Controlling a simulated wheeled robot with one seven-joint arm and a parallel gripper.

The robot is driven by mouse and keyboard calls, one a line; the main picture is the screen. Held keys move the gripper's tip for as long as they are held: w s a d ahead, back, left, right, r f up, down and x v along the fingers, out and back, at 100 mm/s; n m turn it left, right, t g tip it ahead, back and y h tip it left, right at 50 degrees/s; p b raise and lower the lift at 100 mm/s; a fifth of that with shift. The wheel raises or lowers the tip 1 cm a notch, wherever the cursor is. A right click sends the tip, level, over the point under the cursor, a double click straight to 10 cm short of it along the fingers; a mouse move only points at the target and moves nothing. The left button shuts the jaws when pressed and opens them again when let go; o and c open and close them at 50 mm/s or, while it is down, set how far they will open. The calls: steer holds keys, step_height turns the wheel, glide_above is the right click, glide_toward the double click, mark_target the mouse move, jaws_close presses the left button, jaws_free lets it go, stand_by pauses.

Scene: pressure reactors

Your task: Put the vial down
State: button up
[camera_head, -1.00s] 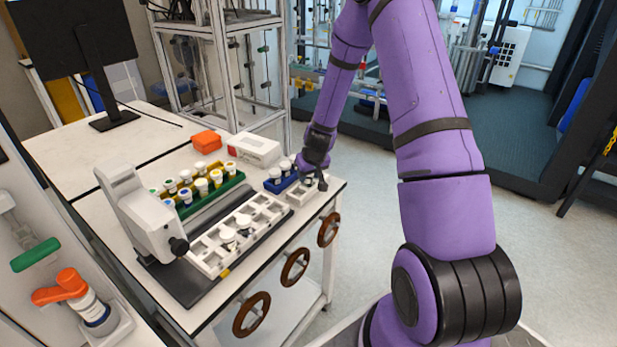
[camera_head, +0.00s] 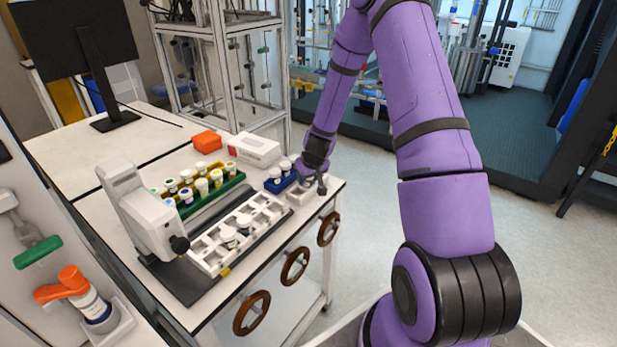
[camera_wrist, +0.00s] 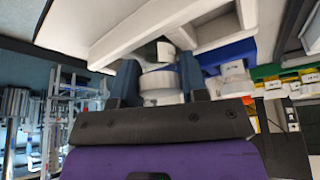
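My gripper (camera_head: 315,184) is at the right end of the bench, pointing down over a small white holder (camera_head: 298,196). In the wrist view, my gripper (camera_wrist: 160,82) has a finger on each side of the white cap of the vial (camera_wrist: 161,87) and looks shut on it. The vial's body runs from the cap toward the white holder (camera_wrist: 135,32). The fingers mostly hide the vial in the head view. I cannot tell whether its base touches the holder.
A blue rack (camera_head: 281,182) with white-capped vials stands just left of my gripper. A green rack (camera_head: 213,195) of vials and a long white tray (camera_head: 212,262) lie farther left, near a grey-white instrument (camera_head: 140,210). A white box (camera_head: 254,149) is behind.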

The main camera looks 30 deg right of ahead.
steer(key=shift+o, duration=0.7)
steer(key=shift+s+f, duration=0.4)
steer(key=shift+f, duration=0.15)
steer(key=shift+o, duration=0.2)
steer(key=shift+w+r, duration=0.15)
steer(key=shift+r, duration=0.35)
steer(key=s+a+r, duration=0.4)
steer(key=r, duration=0.6)
steer(key=s+a+r+n+y, duration=0.1)
steer(key=s+a+r, duration=0.3)
steer(key=r, duration=0.6)
steer(key=s+a+r, duration=0.3)
steer(key=s+r, duration=0.2)
steer(key=r, duration=0.5)
steer(key=s+a+r, duration=0.2)
steer(key=s+r, duration=0.2)
steer(key=s, duration=0.6)
steer(key=s+a+r, duration=0.2)
steer(key=s+r, duration=0.3)
steer(key=s, duration=0.5)
steer(key=shift+s+a, duration=0.15)
steer(key=shift+s, duration=0.25)
